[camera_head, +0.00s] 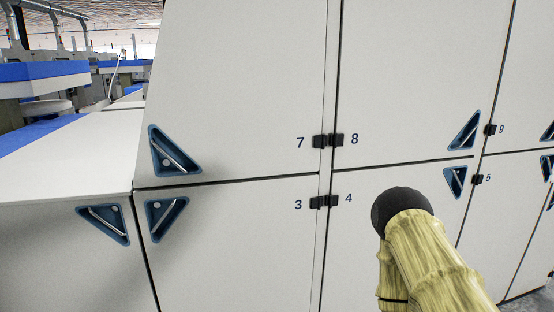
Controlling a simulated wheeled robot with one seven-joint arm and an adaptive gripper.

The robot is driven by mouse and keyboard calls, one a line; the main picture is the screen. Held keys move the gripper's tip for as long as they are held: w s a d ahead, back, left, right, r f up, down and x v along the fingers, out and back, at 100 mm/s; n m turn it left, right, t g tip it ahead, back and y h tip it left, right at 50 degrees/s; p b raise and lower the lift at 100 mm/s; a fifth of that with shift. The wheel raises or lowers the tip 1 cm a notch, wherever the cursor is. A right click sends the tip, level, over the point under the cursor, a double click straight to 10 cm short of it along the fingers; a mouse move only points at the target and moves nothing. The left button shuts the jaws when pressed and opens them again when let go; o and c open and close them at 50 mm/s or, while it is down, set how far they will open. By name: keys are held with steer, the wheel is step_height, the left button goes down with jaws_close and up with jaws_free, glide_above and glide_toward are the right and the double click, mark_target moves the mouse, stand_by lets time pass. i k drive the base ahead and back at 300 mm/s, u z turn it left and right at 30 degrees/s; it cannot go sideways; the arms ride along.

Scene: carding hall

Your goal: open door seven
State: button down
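Door seven (240,75) is the pale upper-left cabinet door, marked with a dark "7" near its lower right corner. It sits flush and closed. Its blue triangular recessed handle (174,152) with a slanted metal bar is at its lower left corner. A black hinge (320,141) is at its lower right edge, beside the number. My arm, in a yellow bamboo-like cover with a dark rounded end, is at the lower right in front of door four (375,235), apart from door seven's handle. No gripper fingers are seen.
Door eight (420,70) is right of door seven, and door three (235,245) is below it; both look closed. A low pale cabinet (70,155) adjoins on the left, its top clear near the doors. Machines with blue tops (45,72) stand behind.

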mark_target(235, 88)
steer(key=k, duration=1.15)
steer(key=u, duration=0.55)
steer(key=i, duration=1.4)
steer(key=z, duration=0.65)
